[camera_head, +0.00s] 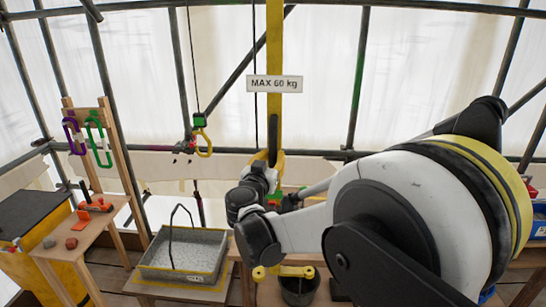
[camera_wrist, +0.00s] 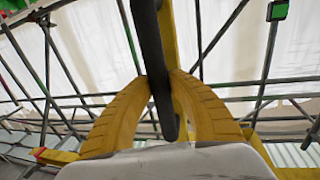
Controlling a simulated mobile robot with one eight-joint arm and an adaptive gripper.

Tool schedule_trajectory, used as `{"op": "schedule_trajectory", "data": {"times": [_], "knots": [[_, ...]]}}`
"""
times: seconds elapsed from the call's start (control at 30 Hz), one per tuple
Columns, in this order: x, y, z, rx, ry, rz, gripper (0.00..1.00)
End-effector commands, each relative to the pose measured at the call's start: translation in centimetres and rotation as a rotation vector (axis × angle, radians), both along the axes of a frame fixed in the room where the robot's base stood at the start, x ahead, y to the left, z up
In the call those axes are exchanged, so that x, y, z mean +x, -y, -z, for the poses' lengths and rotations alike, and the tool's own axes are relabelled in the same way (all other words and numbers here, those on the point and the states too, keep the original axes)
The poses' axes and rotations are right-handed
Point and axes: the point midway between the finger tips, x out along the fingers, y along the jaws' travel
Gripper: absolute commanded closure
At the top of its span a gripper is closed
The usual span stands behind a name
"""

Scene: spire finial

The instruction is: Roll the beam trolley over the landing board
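A yellow beam (camera_head: 274,40) rises from the middle of the head view to its top edge, with a "MAX 60 kg" sign on it. I cannot make out the trolley's body for certain. A dark upright bar (camera_wrist: 160,70) hangs in front of the wrist camera; it also shows in the head view (camera_head: 272,135) before the beam. The yellow fingers of my gripper (camera_wrist: 160,78) close in from both sides and appear to touch this bar. A yellow hook (camera_head: 204,146) hangs under a green block, left of the beam. A wooden board (camera_head: 185,293), possibly the landing board, lies under a grey tray.
The grey yellow-rimmed tray (camera_head: 184,254) has a dark raised handle. A wooden stand (camera_head: 85,220) at left holds orange tools and purple and green carabiners. A black bucket (camera_head: 299,290) stands below my arm. Scaffold poles and white sheeting close off the back.

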Motion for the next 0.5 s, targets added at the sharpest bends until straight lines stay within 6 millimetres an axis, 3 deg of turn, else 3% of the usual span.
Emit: {"op": "schedule_trajectory", "data": {"times": [0.27,0.37,0.5], "knots": [[0.0,-0.5,0.0,0.000,0.000,0.000,1.00],[0.0,-1.7,0.1,0.000,0.000,-0.004,1.00],[0.1,-4.7,0.1,0.000,0.000,-0.008,1.00]]}}
